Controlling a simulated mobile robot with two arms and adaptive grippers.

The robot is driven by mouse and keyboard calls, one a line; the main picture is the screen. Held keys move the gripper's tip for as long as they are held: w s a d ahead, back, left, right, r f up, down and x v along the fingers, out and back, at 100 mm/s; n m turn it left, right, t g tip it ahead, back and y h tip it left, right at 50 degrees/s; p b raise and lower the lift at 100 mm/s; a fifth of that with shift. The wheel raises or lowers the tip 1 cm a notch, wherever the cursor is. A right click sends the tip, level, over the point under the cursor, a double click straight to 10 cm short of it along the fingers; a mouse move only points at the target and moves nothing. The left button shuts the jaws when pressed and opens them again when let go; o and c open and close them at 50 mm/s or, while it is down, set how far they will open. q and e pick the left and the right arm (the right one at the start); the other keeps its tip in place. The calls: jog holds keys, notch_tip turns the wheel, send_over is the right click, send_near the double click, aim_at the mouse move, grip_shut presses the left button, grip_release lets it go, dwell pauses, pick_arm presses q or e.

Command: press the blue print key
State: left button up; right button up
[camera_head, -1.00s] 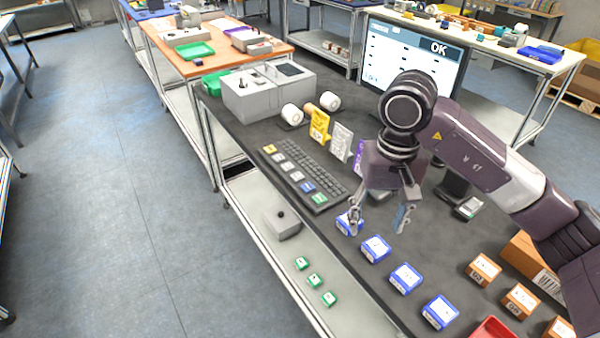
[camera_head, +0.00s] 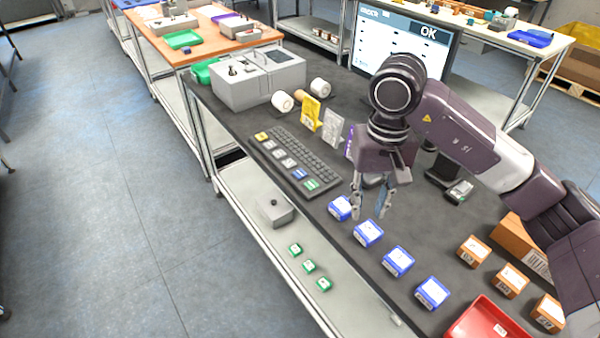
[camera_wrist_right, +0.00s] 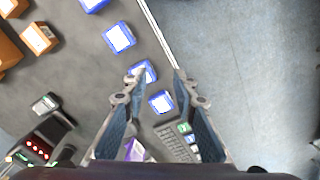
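The blue print key (camera_head: 299,174) is on the left edge of the black keyboard (camera_head: 308,150), in a column of coloured keys between a white key and the green key (camera_head: 311,185). My right gripper (camera_head: 368,212) is to the right of the keyboard, above the table by the nearest blue boxes. Its fingers are apart and nothing is between them; it also shows in the wrist view (camera_wrist_right: 158,78). My left gripper is not in view.
Several blue boxes (camera_head: 398,261) line the table's front edge, with orange boxes (camera_head: 473,251) and a red tray (camera_head: 492,322) to the right. A yellow card (camera_head: 310,113) and a grey card (camera_head: 332,130) stand behind the keyboard. A monitor (camera_head: 400,45) reads OK.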

grip_shut()
dwell(1.1)
